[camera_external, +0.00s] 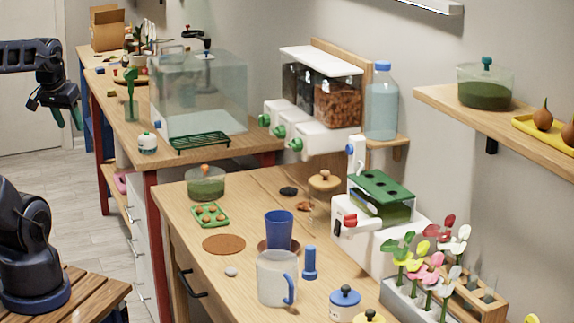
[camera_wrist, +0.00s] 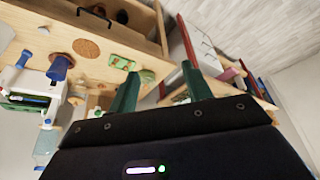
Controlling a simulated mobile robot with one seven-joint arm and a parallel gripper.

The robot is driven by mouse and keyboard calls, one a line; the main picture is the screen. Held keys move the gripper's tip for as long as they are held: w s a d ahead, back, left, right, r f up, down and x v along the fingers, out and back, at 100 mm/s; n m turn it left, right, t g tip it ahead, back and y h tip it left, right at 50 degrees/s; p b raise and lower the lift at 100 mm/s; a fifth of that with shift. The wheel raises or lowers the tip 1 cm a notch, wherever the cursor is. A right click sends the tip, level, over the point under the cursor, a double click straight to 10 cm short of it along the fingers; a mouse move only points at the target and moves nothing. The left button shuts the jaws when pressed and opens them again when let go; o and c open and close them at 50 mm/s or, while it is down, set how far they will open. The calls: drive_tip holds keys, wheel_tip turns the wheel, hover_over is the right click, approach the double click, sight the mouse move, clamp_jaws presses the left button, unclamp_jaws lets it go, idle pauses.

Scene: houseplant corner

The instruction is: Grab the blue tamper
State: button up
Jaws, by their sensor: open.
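The blue tamper (camera_external: 309,263) stands upright on the front wooden counter (camera_external: 178,212), just right of the translucent jug (camera_external: 275,280) with a blue handle. A blue cup (camera_external: 279,229) stands close behind the jug. My gripper (camera_external: 68,118) is open and empty at the upper left of the external view, in the air over the floor, well away from the tamper. In the wrist view its two green fingers (camera_wrist: 160,85) are apart with nothing between them.
Near the tamper stand a blue-lidded jar (camera_external: 345,304), a flower planter (camera_external: 425,300) and a white machine (camera_external: 370,235). A brown disc (camera_external: 224,244) and a green tray (camera_external: 210,215) lie left of the cup. A glass tank (camera_external: 200,95) stands on the farther counter.

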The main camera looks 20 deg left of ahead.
drive_tip(key=w+d+m+h, duration=0.1)
drive_tip(key=w+d+m, duration=0.3)
drive_tip(key=w+d, duration=0.7)
drive_tip(key=m+g+h, duration=0.3)
drive_tip(key=m, duration=0.6)
hover_over(313, 269)
drive_tip(key=a, duration=0.4)
wheel_tip(313, 269, down, 22)
drive_tip(key=shift+x, duration=5)
drive_tip(key=shift+s, duration=0.2)
drive_tip(key=c, duration=1.1)
